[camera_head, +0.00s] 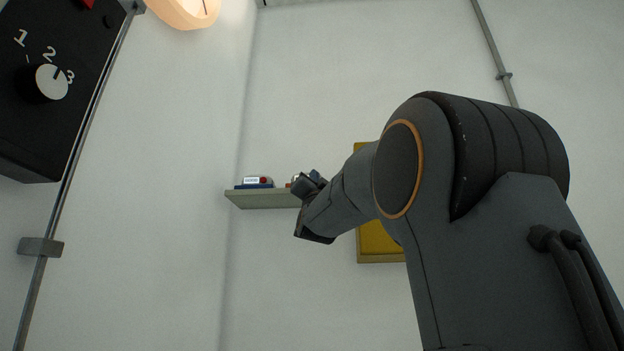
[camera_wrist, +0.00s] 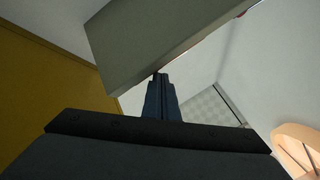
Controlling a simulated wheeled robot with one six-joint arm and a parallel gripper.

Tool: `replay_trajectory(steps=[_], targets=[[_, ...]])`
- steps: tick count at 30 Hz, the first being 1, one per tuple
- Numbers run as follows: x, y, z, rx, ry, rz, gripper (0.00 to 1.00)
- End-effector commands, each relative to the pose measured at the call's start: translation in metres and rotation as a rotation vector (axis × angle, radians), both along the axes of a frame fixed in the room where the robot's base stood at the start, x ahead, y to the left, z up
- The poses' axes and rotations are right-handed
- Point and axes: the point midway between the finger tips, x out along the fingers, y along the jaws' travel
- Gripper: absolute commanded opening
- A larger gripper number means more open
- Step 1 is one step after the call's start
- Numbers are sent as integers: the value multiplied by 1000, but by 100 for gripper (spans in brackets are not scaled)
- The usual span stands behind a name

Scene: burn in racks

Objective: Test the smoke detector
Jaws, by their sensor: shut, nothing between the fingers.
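My gripper (camera_head: 311,184) is at the shelf's right part in the head view, partly hidden by my own wrist. In the wrist view its fingers (camera_wrist: 159,80) are together and empty, with the tips close to the edge of the shelf; I cannot tell whether they touch it. A small white device with a red round spot (camera_head: 259,181) sits on a blue base at the shelf's left end, left of my gripper. I cannot tell whether it is the smoke detector. No other thing in view is clearly a smoke detector.
The grey wall shelf (camera_head: 262,200) also fills the top of the wrist view (camera_wrist: 150,40). A yellow panel (camera_head: 380,245) hangs behind my arm. A black box with a numbered dial (camera_head: 48,82) is at upper left, beside a conduit. A lit lamp (camera_head: 185,12) is above. Bare wall lies between.

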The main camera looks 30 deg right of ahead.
Motion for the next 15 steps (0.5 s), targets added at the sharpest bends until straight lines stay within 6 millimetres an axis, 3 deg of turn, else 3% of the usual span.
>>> replay_trajectory(steps=[15], targets=[[-12,8,-1,1,1,1,0]])
